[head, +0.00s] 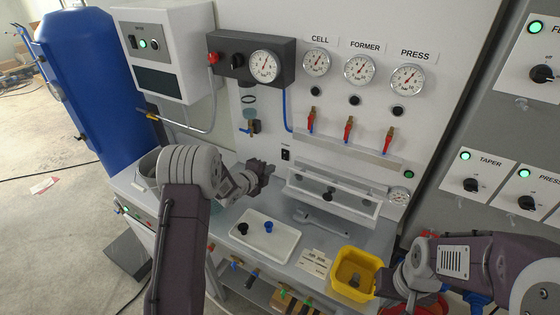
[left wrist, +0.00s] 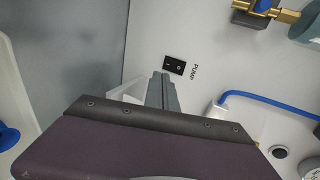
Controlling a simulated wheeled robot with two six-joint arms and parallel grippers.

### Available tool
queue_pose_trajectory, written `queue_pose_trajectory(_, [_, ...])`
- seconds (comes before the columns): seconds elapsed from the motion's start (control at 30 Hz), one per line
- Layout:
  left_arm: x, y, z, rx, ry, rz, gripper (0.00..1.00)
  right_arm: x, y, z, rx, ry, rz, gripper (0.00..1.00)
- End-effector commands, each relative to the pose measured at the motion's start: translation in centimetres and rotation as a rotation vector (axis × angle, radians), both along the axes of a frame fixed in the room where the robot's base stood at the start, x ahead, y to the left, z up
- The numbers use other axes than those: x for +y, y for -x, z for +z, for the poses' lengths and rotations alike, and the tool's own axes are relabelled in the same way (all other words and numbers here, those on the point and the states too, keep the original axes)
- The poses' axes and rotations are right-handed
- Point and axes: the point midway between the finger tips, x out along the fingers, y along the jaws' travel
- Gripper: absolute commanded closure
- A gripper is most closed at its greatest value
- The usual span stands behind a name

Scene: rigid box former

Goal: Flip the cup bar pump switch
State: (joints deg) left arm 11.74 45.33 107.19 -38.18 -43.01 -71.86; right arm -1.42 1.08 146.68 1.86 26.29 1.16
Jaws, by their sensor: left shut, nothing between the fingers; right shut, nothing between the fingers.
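The pump switch (head: 285,155) is a small black rocker on the white back panel. In the left wrist view the switch (left wrist: 174,66) shows white marks, with the word PUMP beside it; I cannot tell which side is pressed in. My left gripper (head: 266,168) is shut and empty, a little to the left of and below the switch in the head view. In the left wrist view its fingertips (left wrist: 162,76) point at the panel close by the switch; contact is not clear. My right gripper (head: 384,284) is shut and empty beside the yellow bin, partly hidden by its own arm.
A white bar fixture (head: 335,194) stands on the bench right of my left gripper. A white tray (head: 256,252) with small black and blue parts and a yellow bin (head: 353,262) are in front. Gauges and red-handled valves (head: 348,128) sit above; a blue hose (left wrist: 250,95) runs nearby.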

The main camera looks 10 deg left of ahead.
Motion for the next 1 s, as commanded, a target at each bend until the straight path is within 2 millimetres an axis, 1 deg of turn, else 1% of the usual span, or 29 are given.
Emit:
queue_pose_trajectory(0.03, [-0.3, -1.0, -0.3, 0.002, 0.0, -0.001, 1.0, 0.0, 0.0, 0.5, 0.0, 0.0, 0.0, 1.0])
queue_pose_trajectory(0.2, [-1.2, -4.2, -1.6, 0.0, 0.0, -0.001, 1.0, 0.0, 0.0, 1.3, 0.0, 0.0, 0.0, 1.0])
queue_pose_trajectory(0.3, [-1.7, -5.7, -1.7, 0.0, -0.001, -0.002, 1.0, 0.0, 0.0, 1.9, 0.0, 0.0, 0.0, 1.0])
queue_pose_trajectory(0.4, [-1.9, -6.8, -1.9, 0.0, 0.0, 0.0, 1.0, 0.0, 0.0, 2.1, 0.0, 0.0, 0.0, 1.0])
queue_pose_trajectory(0.53, [-2.1, -7.4, -2.1, 0.0, 0.001, 0.0, 1.0, 0.0, 0.0, 2.2, 0.0, 0.0, 0.0, 1.0])
queue_pose_trajectory(0.87, [-2.1, -7.5, -2.2, 0.0, 0.0, 0.001, 1.0, 0.0, 0.0, 2.1, 0.0, 0.0, 0.0, 1.0])
queue_pose_trajectory(0.93, [-2.1, -7.6, -2.7, -0.009, 0.003, 0.001, 1.0, 0.0, 0.0, 1.2, 0.0, 0.0, 0.0, 1.0])
queue_pose_trajectory(1.0, [-2.1, -7.8, -3.3, -0.03, 0.008, 0.001, 1.0, 0.0, 0.0, -0.4, 0.0, 0.0, 0.0, 1.0])
